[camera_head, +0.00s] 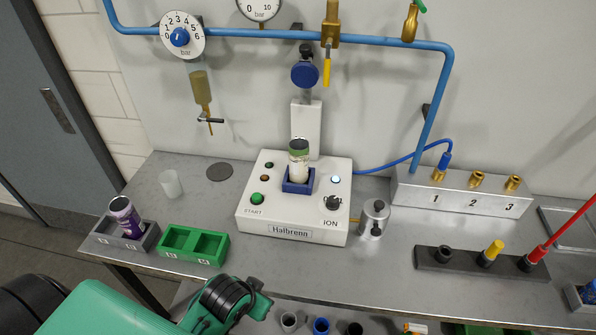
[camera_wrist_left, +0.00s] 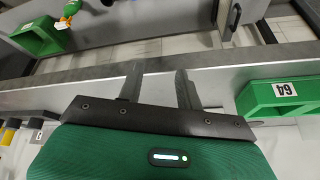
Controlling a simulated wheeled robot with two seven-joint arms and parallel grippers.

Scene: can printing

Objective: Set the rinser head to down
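The white Halbrenn machine (camera_head: 293,217) stands mid-bench. The rinser head looks like the blue round disc (camera_head: 305,74) high on its rear post (camera_head: 306,128). It faces outward, raised well above the can. A pale can with a dark and green top (camera_head: 299,163) stands upright in the blue holder (camera_head: 298,186) below. My left arm's green links reach in at the bottom left of the head view, short of the machine. In the left wrist view my left gripper (camera_wrist_left: 159,88) has its fingers apart with nothing between them. My right gripper is out of view.
Blue pipe (camera_head: 290,34) with gauges and valves crosses the wall above the machine. A green two-slot tray (camera_head: 193,245), a grey tray with a purple can (camera_head: 124,217) and a metal canister (camera_head: 374,217) flank it. A numbered valve block (camera_head: 455,194) stands right.

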